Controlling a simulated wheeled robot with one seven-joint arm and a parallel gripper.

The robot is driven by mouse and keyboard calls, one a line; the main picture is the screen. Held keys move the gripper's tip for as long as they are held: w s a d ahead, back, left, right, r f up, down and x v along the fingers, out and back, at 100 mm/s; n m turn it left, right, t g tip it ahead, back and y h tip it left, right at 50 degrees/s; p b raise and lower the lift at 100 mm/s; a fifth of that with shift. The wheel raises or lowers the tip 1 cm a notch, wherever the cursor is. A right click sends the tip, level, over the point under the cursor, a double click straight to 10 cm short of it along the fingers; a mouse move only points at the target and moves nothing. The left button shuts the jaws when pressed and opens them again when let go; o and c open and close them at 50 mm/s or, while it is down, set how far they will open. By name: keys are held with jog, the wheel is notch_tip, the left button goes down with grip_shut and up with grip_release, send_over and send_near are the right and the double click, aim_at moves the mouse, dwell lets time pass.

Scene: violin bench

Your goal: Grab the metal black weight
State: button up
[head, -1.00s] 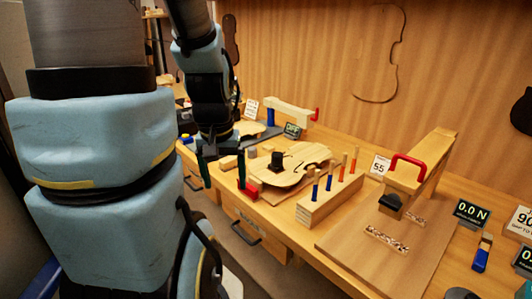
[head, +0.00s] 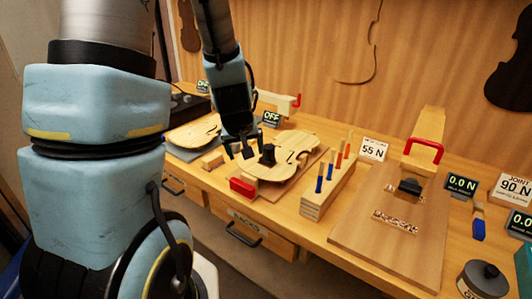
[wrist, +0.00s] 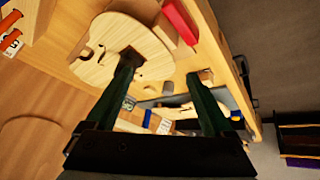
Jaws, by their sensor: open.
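The black weight (head: 267,154) is a small dark block standing on the pale violin plate (head: 293,147) in the middle of the bench. My gripper (head: 238,151) is open and empty, pointing down just left of the weight. In the wrist view, the two dark green fingers of my gripper (wrist: 162,68) are spread apart. The violin plate (wrist: 97,62) lies beyond the left finger there. A dark patch at that fingertip may be the weight, mostly hidden by the finger.
A red-handled clamp (head: 242,187) sits at the bench's front edge. A wooden rack (head: 328,192) with several blue and orange tools stands right of the violin plate. Farther right are a board with a red-handled fixture (head: 424,151) and a grey pot (head: 483,280).

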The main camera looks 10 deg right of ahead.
aim_at(266, 148)
jog(key=w+d+f, duration=0.1)
jog(key=w+d+t, duration=0.1)
jog(key=d, duration=0.1)
jog(key=w+d+f+t, duration=0.1)
jog(key=d, duration=0.1)
jog(key=shift+f+n+y, duration=0.3)
jog(key=d+t, duration=0.1)
jog(key=d+f+t+y, duration=0.1)
jog(key=d+f+t+y+b, duration=0.1)
jog(key=d+t, duration=0.1)
jog(key=shift+w+n, duration=0.4)
jog(key=shift+s+d+r+t+y, duration=0.15)
jog(key=shift+s+d+t+y, duration=0.15)
jog(key=shift+t+y, duration=0.35)
jog(key=shift+t, duration=0.25)
jog(key=p+x, duration=0.3)
jog(key=x, duration=0.6)
jog(key=shift+w+a+r, duration=0.1)
jog(key=shift+w+r, duration=0.05)
jog(key=shift+w, duration=0.05)
jog(key=shift+w+f+p, duration=0.3)
jog(key=shift+w, duration=0.25)
jog(key=shift+c, duration=0.4)
grip_shut()
